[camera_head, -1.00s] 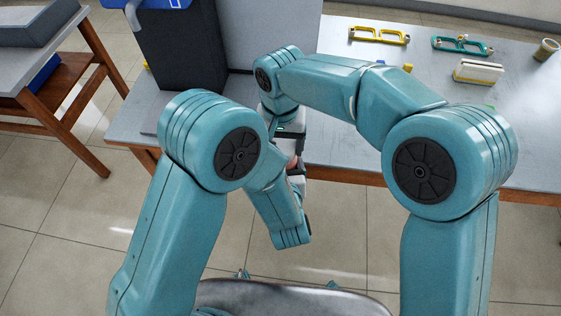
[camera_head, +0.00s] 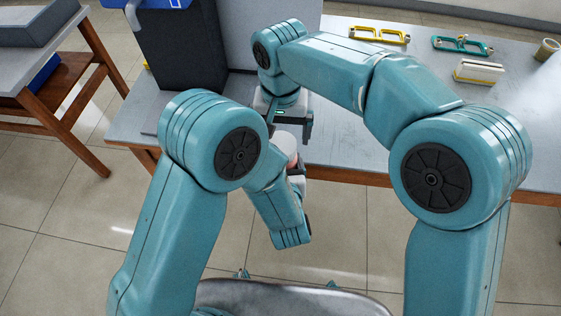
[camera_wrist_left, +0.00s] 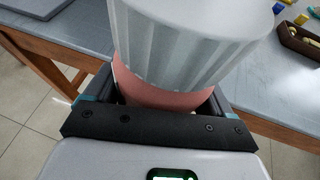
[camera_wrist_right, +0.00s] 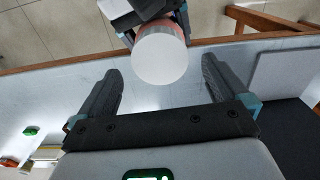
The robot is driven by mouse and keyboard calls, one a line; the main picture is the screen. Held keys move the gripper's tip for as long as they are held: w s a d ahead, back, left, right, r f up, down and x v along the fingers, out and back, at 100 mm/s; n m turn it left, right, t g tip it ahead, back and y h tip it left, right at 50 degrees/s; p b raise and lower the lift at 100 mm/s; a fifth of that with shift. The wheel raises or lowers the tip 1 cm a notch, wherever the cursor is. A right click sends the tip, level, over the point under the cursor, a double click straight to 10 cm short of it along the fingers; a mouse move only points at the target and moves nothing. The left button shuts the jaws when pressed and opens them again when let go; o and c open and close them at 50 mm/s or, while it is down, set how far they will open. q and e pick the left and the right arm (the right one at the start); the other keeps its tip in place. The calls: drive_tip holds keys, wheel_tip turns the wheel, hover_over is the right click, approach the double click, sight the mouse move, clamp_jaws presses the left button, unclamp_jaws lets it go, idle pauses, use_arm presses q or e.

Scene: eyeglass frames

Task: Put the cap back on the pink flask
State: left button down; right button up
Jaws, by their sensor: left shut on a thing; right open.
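The flask (camera_wrist_left: 160,92) is pink, and my left gripper (camera_wrist_left: 155,105) is shut around it. The white ribbed cap (camera_wrist_left: 190,40) sits over the top of the flask in the left wrist view; I cannot tell how tightly it is seated. In the right wrist view the cap (camera_wrist_right: 160,60) shows as a round white top between and beyond the open, empty fingers of my right gripper (camera_wrist_right: 161,77). In the head view a bit of the pink flask (camera_head: 291,155) shows behind my left arm, below my right gripper (camera_head: 290,132). The cap is hard to make out there.
The grey table (camera_head: 345,130) holds a yellow frame (camera_head: 378,35), a teal frame (camera_head: 462,45), a cream case (camera_head: 478,71) and a small cup (camera_head: 546,49) toward the right. A dark box (camera_head: 180,45) stands at the left. The table's middle is clear.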

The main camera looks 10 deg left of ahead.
sight(281, 143)
drive_tip(key=shift+c, duration=0.2)
drive_tip(key=n, duration=0.3)
drive_tip(key=shift+s+d+r, duration=0.15)
drive_tip(key=shift+r+n, duration=0.25)
drive_tip(key=shift+n, duration=0.55)
drive_tip(key=n, duration=0.1)
drive_tip(key=r+n, duration=0.1)
drive_tip(key=n, duration=0.1)
drive_tip(key=shift+r, duration=0.25)
drive_tip(key=shift+r+n, duration=0.35)
drive_tip(key=shift+n, duration=0.05)
drive_tip(key=shift+r, duration=0.3)
drive_tip(key=shift+f, duration=0.1)
drive_tip(key=shift+f, duration=3.95)
